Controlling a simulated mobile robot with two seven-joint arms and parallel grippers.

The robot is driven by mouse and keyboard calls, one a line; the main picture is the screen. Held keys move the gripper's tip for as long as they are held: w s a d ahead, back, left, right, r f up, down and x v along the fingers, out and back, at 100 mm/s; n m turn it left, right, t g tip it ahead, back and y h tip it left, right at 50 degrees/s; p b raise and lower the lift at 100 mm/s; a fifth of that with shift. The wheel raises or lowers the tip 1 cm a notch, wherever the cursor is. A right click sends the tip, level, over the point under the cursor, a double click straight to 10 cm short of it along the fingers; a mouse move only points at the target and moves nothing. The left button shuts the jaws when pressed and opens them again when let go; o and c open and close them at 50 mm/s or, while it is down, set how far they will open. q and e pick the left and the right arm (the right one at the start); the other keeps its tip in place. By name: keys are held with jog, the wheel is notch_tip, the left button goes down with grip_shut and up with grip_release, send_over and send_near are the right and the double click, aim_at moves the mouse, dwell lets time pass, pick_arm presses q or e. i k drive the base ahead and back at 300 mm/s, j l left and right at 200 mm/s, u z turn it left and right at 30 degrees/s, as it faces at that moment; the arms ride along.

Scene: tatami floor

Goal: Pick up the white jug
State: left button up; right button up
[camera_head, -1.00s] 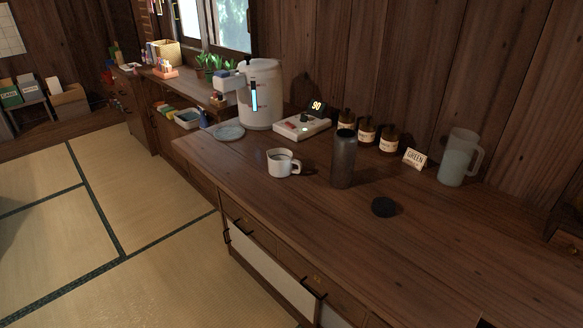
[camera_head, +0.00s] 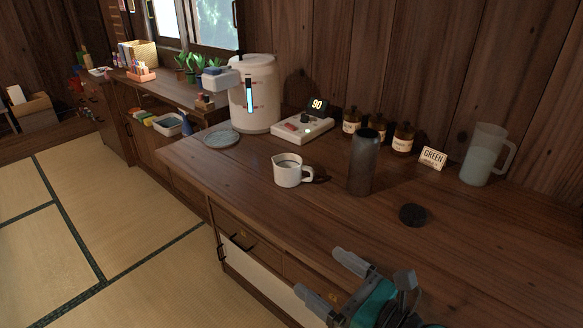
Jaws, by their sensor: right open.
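A translucent whitish jug (camera_head: 482,157) with a handle on its right stands upright at the back right of the wooden counter (camera_head: 450,262), near the wall. A smaller white cup (camera_head: 288,172) with a handle on its right stands near the counter's middle. My right gripper (camera_head: 326,274) is at the bottom of the view, by the counter's front edge. Its two fingers are spread apart with nothing between them. It is well apart from both the jug and the cup. My left gripper is not in view.
A dark tumbler (camera_head: 363,162) and a black lid (camera_head: 412,214) stand between my right gripper and the jug. A white dispenser (camera_head: 256,95) stands further left. The counter's right front is clear.

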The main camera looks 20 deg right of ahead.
aim_at(288, 169)
jog(key=i+l, duration=0.25)
jog(key=i, duration=0.15)
jog(key=i+l, duration=0.25)
jog(key=i, duration=0.1)
